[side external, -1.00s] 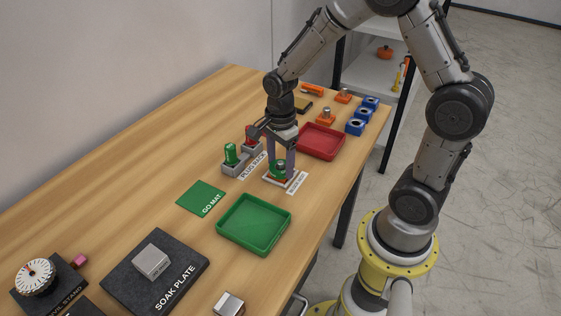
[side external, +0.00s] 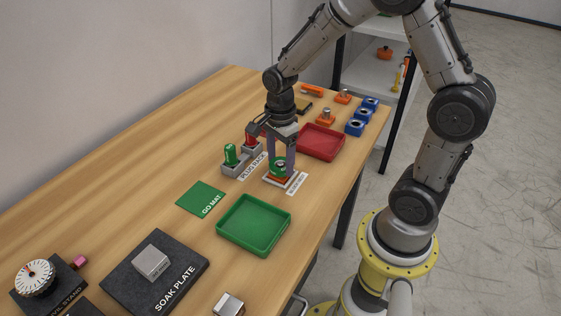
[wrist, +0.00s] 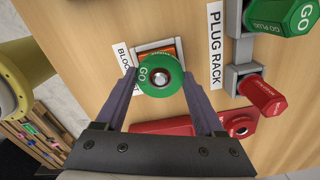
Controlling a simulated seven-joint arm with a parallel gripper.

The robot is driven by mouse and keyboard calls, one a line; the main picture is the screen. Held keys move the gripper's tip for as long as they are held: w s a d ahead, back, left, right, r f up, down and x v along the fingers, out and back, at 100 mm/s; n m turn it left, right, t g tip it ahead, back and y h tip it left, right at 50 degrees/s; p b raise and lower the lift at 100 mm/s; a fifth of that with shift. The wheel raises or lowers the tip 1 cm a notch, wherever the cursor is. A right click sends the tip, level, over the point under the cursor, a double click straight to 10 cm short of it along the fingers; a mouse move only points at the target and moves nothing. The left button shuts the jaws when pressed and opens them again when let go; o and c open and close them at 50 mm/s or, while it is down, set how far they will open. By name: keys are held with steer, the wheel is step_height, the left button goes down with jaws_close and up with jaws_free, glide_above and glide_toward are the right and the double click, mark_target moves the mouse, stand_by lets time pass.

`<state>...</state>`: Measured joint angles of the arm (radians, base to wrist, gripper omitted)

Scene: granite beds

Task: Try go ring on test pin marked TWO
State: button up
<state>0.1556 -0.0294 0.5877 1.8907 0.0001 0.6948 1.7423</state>
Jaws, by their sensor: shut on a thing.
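The green go ring (wrist: 146,88), lettered GO, is between the two fingers of my gripper (wrist: 160,75), which is shut on it. It also shows in the side view (side external: 275,170) low between the fingertips of my gripper (side external: 281,169). A bright steel pin (wrist: 161,79) shows in the ring's hole; how far the ring sits down it, I cannot tell. An orange block (wrist: 158,50) shows under the ring, in the block nest (wrist: 141,47) on the bench. No TWO mark is readable; the ring and gripper cover much of the block.
The plug rack (wrist: 246,78) with a green plug (wrist: 290,18) and a red plug (wrist: 262,95) stands close by. A red tray (side external: 343,143), a green tray (side external: 222,229) and the go mat (side external: 194,193) lie around. Other orange blocks with pins (side external: 326,117) stand farther back.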

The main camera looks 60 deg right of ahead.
steer(key=shift+r, duration=2.9)
